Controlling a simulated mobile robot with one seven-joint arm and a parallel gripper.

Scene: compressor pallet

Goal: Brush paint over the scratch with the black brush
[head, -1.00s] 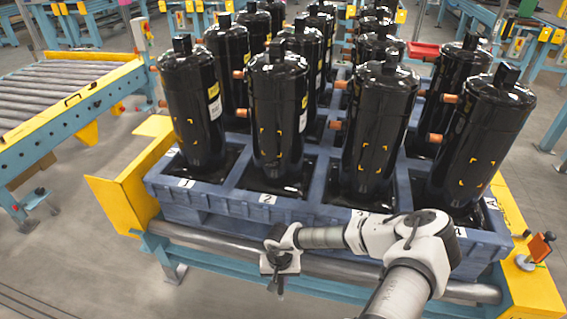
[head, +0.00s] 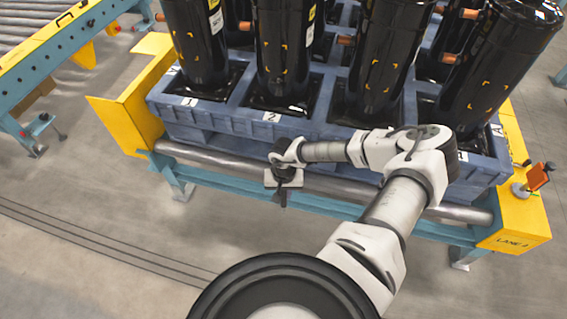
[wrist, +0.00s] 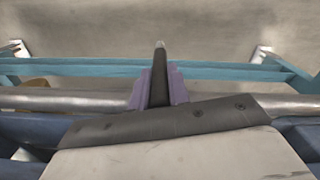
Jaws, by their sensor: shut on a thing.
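My gripper (wrist: 161,88) is shut on a dark, slim upright-pointing thing, which I take to be the black brush (wrist: 160,62); its pale tip shows in the wrist view. In the head view my gripper (head: 284,180) hangs in front of the pallet's front edge, with the dark brush (head: 283,197) pointing down. Black compressors (head: 285,50) stand in the blue pallet (head: 205,112) behind it. The front ones bear yellow corner marks. I cannot make out a scratch inside any of these marks. The brush is apart from all compressors.
A metal roller (head: 220,162) and blue-green conveyor frame run below the pallet. Yellow end plates (head: 125,125) stand at both sides, with an orange-topped fitting (head: 538,177) at right. Another roller conveyor (head: 50,40) is at upper left. The floor in front is clear.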

